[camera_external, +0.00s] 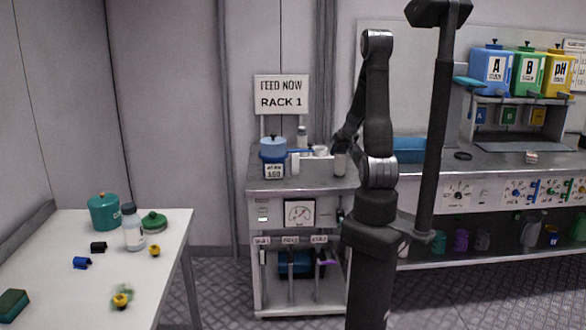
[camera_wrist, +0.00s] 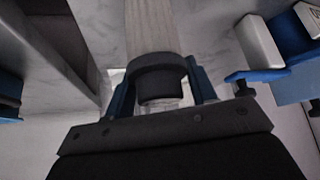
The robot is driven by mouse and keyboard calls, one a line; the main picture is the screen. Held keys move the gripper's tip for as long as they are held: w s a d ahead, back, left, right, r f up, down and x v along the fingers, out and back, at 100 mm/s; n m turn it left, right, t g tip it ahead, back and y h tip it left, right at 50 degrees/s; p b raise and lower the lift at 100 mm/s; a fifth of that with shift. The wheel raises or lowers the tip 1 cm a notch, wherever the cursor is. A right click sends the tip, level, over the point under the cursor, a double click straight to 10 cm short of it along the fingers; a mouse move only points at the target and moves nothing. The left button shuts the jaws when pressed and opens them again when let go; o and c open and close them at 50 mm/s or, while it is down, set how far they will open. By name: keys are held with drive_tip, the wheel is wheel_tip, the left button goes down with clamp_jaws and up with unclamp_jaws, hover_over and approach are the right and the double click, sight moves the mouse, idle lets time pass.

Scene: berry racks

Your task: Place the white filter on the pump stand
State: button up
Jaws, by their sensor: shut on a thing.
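My gripper (camera_external: 340,147) is over the right part of the small cabinet top under the "RACK 1" sign. In the wrist view my gripper (camera_wrist: 160,95) has its two blue fingers shut on the white filter (camera_wrist: 150,28), a pale ribbed cylinder with a dark collar and cap between the fingers. The filter (camera_external: 340,163) hangs below my gripper in the external view; I cannot tell whether it touches the cabinet top. What looks like the pump stand (camera_external: 316,164), a low white block, is just left of it, beside a blue-lidded pot (camera_external: 273,146).
A white bottle (camera_external: 302,137) stands behind the white block. In the wrist view, white and blue parts (camera_wrist: 258,42) are close on the right. A long bench (camera_external: 500,173) with colored tanks is at right. A white table (camera_external: 60,240) with jars and small parts is at left.

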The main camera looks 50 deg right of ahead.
drive_tip(key=shift+f, duration=0.15)
drive_tip(key=o, duration=1.2)
drive_tip(key=shift+o, duration=0.2)
drive_tip(key=shift+s+r, duration=0.1)
drive_tip(key=shift+r, duration=0.35)
drive_tip(key=v, duration=1.1)
drive_tip(key=shift+o, duration=0.5)
drive_tip(key=shift+s+a+r, duration=0.15)
drive_tip(key=shift+r, duration=0.05)
